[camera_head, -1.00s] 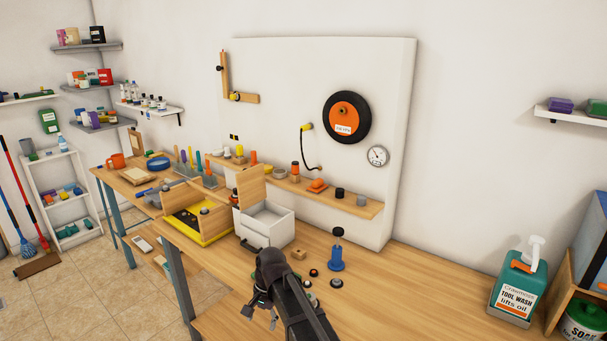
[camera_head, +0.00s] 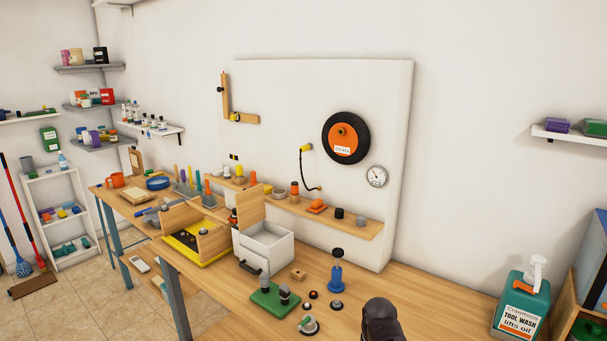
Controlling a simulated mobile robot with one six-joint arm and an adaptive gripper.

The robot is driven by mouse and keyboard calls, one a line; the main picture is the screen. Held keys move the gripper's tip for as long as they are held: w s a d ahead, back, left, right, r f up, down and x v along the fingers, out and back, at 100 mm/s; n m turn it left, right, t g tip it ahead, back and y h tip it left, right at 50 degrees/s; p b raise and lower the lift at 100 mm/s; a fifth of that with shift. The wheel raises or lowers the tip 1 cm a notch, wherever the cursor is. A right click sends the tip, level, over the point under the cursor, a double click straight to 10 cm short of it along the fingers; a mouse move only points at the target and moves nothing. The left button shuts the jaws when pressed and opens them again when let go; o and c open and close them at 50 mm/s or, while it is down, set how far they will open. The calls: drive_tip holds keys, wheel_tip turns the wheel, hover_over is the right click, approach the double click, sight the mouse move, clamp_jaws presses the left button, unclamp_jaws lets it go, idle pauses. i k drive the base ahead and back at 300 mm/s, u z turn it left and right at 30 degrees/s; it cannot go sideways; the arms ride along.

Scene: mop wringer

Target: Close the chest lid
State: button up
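A white chest (camera_head: 267,254) with a dark handle on its front stands on the workbench, left of the middle. Its top looks open, and a wooden panel (camera_head: 250,204) that looks like its lid stands upright at its left side. Where the panel joins the chest is hard to make out. A dark rounded part of my arm shows at the bottom edge, right of the middle, well to the right of the chest. My gripper's fingers are not visible.
Left of the chest is a yellow-based wooden tray (camera_head: 187,247). A blue bottle-like piece (camera_head: 337,276) stands to the right. A narrow wooden shelf (camera_head: 350,226) runs behind.

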sight(250, 205)
drive_tip(key=z, duration=0.75)
drive_tip(key=k, duration=0.1)
drive_tip(key=u, duration=3.2)
drive_tip(key=i, duration=1.55)
